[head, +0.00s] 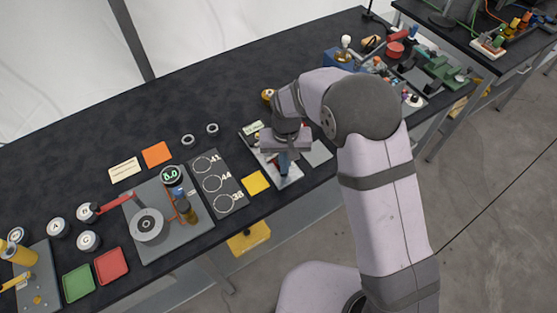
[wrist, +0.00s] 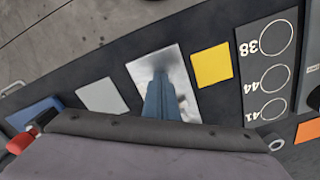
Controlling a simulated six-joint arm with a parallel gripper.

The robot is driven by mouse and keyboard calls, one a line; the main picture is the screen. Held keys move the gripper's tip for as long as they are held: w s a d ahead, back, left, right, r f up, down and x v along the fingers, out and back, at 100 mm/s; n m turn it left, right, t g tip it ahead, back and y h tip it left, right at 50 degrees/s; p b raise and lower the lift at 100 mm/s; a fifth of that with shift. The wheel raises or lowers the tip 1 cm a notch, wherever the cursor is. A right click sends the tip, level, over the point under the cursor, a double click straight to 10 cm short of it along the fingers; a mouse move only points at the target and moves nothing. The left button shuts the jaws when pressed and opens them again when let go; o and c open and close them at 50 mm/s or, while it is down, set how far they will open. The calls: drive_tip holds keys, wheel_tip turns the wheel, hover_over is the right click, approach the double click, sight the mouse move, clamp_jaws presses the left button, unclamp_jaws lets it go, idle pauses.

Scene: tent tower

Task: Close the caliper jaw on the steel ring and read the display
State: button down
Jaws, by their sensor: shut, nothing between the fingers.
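My gripper (head: 284,168) has blue fingers pointing down, shut and empty, over a pale metallic plate (head: 293,181). The wrist view shows the fingers (wrist: 163,82) over the same plate (wrist: 141,70). A small greenish panel (head: 252,128), perhaps the display, shows at the plate's far end; I cannot read it. My wrist hides most of what stands on the plate, so the caliper jaw and any ring there cannot be made out. Two loose grey rings, one (head: 188,140) and another (head: 212,129), lie on the dark table left of the gripper.
A dark board (head: 217,182) marked 41, 44 and 38 lies left of the plate. A yellow square (head: 256,182) and a grey square (head: 317,153) flank the plate. Clear table lies behind the rings.

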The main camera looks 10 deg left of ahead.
drive_tip(key=shift+w+a, duration=0.5)
idle(0.7)
